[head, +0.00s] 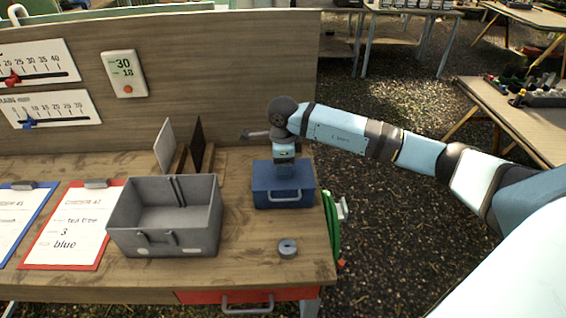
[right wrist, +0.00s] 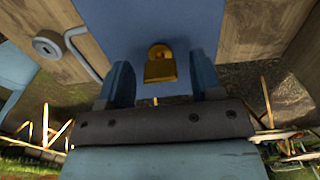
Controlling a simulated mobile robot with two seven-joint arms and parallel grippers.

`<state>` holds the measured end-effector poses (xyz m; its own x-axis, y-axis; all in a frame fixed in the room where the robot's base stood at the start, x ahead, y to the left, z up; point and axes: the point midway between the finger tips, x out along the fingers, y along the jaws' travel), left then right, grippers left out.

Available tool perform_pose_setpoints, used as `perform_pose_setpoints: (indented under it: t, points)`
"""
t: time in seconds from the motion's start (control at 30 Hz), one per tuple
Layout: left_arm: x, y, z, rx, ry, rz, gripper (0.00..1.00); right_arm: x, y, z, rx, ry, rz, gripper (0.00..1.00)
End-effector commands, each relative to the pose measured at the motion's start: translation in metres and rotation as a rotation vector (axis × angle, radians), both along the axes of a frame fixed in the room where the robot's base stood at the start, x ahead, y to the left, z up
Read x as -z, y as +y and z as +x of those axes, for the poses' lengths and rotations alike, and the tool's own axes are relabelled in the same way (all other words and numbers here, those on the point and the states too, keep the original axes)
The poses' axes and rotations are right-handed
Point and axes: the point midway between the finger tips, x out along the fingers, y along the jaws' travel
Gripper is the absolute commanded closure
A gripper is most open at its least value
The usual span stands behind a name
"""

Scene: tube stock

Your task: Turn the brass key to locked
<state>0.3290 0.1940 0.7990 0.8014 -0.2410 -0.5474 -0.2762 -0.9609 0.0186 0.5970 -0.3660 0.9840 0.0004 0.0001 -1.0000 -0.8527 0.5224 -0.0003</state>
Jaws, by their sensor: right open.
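The blue box (head: 270,192) stands near the right end of the wooden bench, its handle to the front. My right gripper (head: 287,166) points down over its top. In the right wrist view the blue surface of the box (right wrist: 150,20) carries a small brass piece, the key (right wrist: 160,70), with a dark spot near its top. The open fingers of my right gripper (right wrist: 162,85) stand on either side of it, with a gap each side. In the head view the key is hidden behind the gripper. Its lock marking cannot be read. My left gripper is not in view.
A grey open bin (head: 128,215) stands left of the box. A grey ring (head: 287,248) lies in front of it. A red clipboard (head: 75,225) lies further left. A green coil (head: 332,228) hangs at the bench's right edge. Upright panels (head: 165,146) stand behind the bin.

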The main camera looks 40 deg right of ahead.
Motion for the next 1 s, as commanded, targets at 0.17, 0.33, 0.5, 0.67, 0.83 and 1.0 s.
perform_pose_setpoints:
  t: [0.17, 0.33, 0.5, 0.67, 0.83, 1.0]
  points:
    - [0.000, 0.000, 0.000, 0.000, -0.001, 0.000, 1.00, 0.000, 0.000, 0.000, 0.000, 0.000, 0.000, 0.75]
    - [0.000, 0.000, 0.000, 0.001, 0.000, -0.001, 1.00, 0.000, 0.000, 0.000, 0.000, 0.000, 0.000, 0.90]
    - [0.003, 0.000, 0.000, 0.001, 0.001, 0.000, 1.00, 0.000, 0.000, 0.000, -0.018, -0.001, -0.001, 0.90]
    - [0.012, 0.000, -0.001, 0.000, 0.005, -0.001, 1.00, 0.001, -0.001, 0.000, -0.077, -0.002, -0.002, 0.90]
    - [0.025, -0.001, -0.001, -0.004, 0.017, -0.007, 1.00, 0.003, -0.001, 0.001, -0.191, -0.002, -0.003, 0.90]
    - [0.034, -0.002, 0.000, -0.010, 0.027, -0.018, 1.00, 0.003, -0.001, 0.001, -0.345, -0.003, -0.003, 0.90]
